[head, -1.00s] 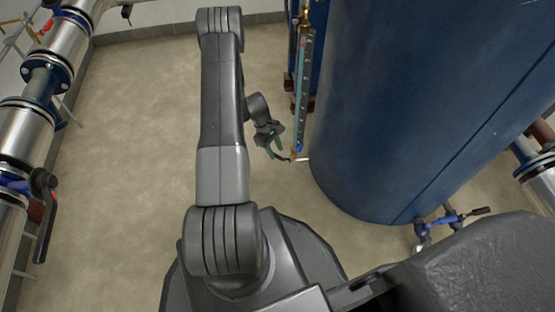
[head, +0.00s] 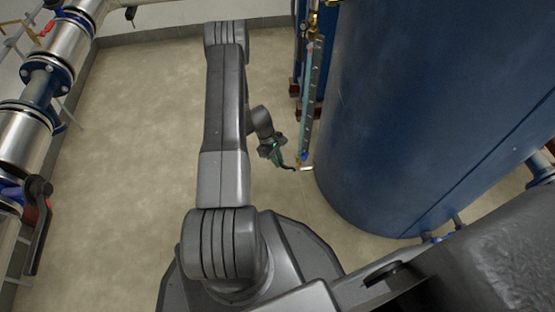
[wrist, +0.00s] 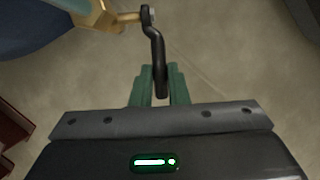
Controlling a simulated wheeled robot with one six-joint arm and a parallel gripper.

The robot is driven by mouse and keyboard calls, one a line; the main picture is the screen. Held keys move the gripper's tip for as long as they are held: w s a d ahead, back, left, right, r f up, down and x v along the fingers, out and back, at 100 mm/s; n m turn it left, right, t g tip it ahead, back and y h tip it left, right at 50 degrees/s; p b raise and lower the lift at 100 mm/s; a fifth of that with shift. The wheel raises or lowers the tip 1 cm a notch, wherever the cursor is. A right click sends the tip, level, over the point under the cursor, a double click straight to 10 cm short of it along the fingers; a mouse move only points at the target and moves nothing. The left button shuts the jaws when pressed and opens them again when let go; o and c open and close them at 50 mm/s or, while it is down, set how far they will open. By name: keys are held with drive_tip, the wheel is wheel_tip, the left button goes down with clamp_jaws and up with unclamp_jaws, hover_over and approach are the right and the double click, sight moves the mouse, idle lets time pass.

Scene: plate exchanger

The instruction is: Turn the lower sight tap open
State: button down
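The sight gauge (head: 312,95) is a tall narrow strip beside the blue tank in the head view. The lower sight tap (head: 303,167) is a small brass fitting at its foot. In the wrist view the brass tap body (wrist: 97,17) is at the top left, and its dark bent lever (wrist: 156,45) hangs down from a short stem. My gripper (wrist: 161,80) has its green fingers on both sides of the lever's free end, shut on it. In the head view my gripper (head: 283,160) is just left of the tap.
The large blue tank (head: 420,110) stands close on the right of the gauge. Silver pipework (head: 25,130) with a black-handled valve (head: 38,225) runs along the left. The floor (head: 140,130) between is clear.

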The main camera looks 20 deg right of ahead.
sight(281, 163)
drive_tip(key=shift+s+d+r+t+y+p, duration=0.1)
drive_tip(key=shift+s+r+t+y+p, duration=0.2)
drive_tip(key=shift+r+t+y+p, duration=0.5)
drive_tip(key=shift+s+d+r+t+y+p, duration=0.2)
drive_tip(key=shift+s+r+t+y+p, duration=0.2)
drive_tip(key=shift+t+p, duration=0.95)
drive_tip(key=shift+g+p, duration=0.25)
drive_tip(key=shift+p, duration=0.15)
drive_tip(key=c, duration=1.4)
unclamp_jaws()
drive_tip(key=shift+w, duration=0.1)
wheel_tip(281, 163, up, 14)
drive_tip(key=p, duration=0.3)
drive_tip(key=shift+p, duration=0.4)
